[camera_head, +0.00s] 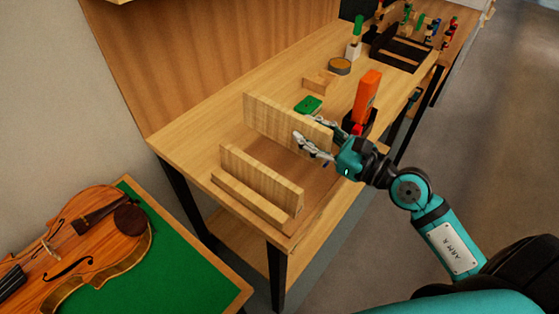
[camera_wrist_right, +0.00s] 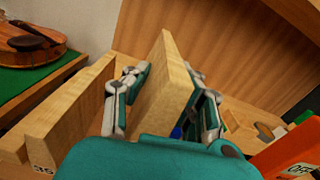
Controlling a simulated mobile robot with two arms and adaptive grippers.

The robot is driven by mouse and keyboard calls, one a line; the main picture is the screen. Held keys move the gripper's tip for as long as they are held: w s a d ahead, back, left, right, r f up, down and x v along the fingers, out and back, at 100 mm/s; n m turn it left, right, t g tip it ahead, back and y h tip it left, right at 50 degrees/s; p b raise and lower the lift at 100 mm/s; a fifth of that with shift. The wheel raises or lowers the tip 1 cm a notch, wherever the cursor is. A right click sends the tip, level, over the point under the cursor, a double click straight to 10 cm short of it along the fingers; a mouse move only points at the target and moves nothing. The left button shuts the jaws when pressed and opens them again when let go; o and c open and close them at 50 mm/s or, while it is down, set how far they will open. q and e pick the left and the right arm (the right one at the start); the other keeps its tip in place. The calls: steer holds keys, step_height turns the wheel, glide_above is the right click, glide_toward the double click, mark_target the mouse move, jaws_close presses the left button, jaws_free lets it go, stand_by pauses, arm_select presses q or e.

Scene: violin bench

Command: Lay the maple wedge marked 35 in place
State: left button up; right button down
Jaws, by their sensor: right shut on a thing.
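My right gripper (camera_head: 312,143) is shut on a pale maple wedge (camera_head: 275,118), a flat board held on edge over the bench. In the right wrist view the held wedge (camera_wrist_right: 163,92) stands between the two fingers. No mark shows on its visible faces. A similar maple wedge (camera_head: 258,180) stands on edge nearer the bench's front end, behind a low wooden strip (camera_head: 250,199); it also shows at left in the wrist view (camera_wrist_right: 72,112). A label reading 35 (camera_wrist_right: 42,168) shows low at this wedge's near end; I cannot tell which piece bears it. My left gripper is out of view.
The wooden bench (camera_head: 190,140) has a bare strip along its left side. A green item (camera_head: 308,105), a wooden block (camera_head: 319,82), a round tin (camera_head: 340,66) and an orange object (camera_head: 367,95) lie behind or beside the held wedge. A violin (camera_head: 95,240) lies on a green-topped table.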

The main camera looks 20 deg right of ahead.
steer(key=f, duration=0.1)
steer(key=f+b, duration=0.1)
steer(key=f, duration=0.2)
steer(key=shift+s+d, duration=0.2)
steer(key=shift+d, duration=0.1)
step_height(320, 180, down, 4)
steer(key=b, duration=0.2)
steer(key=shift+w+a+b, duration=0.1)
steer(key=shift+a+b, duration=0.05)
steer(key=shift+b, duration=0.2)
steer(key=shift+f, duration=0.3)
steer(key=shift+f+b, duration=0.2)
steer(key=shift+b, duration=0.1)
steer(key=c, duration=1.1)
jaws_free()
arm_select(q)
steer(key=f, duration=0.1)
steer(key=d+f, duration=0.1)
steer(key=f, duration=0.1)
steer(key=s+f, duration=0.1)
steer(key=shift+s+d+f, duration=0.1)
steer(key=shift+d+f, duration=0.1)
steer(key=shift+f, duration=0.2)
steer(key=shift+r, duration=0.1)
arm_select(e)
steer(key=shift+r, duration=0.15)
arm_select(q)
steer(key=shift+d+r, duration=0.1)
